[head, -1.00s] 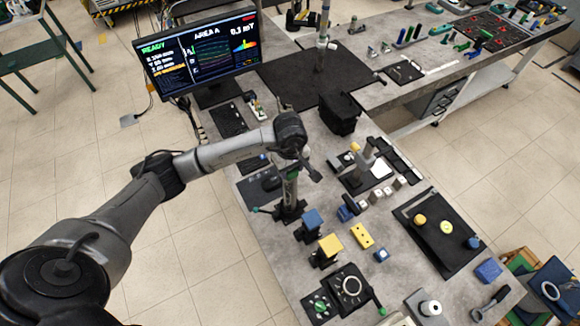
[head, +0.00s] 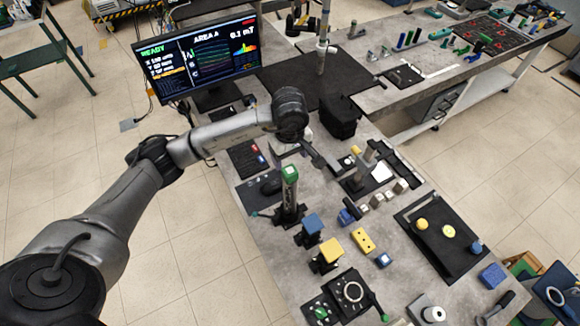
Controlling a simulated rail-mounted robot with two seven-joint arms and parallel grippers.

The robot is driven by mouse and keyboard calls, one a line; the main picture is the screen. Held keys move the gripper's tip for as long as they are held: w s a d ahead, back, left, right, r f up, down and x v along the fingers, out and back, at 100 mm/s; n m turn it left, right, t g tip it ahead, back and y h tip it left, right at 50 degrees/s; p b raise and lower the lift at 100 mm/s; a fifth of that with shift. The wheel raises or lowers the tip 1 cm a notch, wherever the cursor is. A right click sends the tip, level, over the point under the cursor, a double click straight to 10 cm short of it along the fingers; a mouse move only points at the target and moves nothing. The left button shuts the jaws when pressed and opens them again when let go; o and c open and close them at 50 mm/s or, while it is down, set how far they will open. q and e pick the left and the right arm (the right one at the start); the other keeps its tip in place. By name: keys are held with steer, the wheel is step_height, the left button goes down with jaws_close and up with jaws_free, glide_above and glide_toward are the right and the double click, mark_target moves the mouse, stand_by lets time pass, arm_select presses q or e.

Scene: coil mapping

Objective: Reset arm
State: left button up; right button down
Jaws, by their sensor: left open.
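My left arm (head: 215,140) comes in from the left and reaches over the workbench. Its dark wrist (head: 290,112) is above the bench, left of a black box. My left gripper (head: 326,160) is open below and right of the wrist, with nothing seen between its fingers. It is up and right of a dark upright post with a green top (head: 290,174), and apart from it in the picture. The wrist hides part of the bench behind it. My right gripper is not in view.
A monitor (head: 198,58) stands behind the wrist. The black box (head: 340,116) and a small stand (head: 364,165) are near the gripper. Blue (head: 312,224) and yellow (head: 330,250) topped blocks stand nearer the front. A black tray (head: 440,238) lies at the right.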

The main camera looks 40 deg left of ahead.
arm_select(q)
step_height(320, 180, up, 6)
steer(key=shift+r+b, duration=0.2)
steer(key=shift+b, duration=0.2)
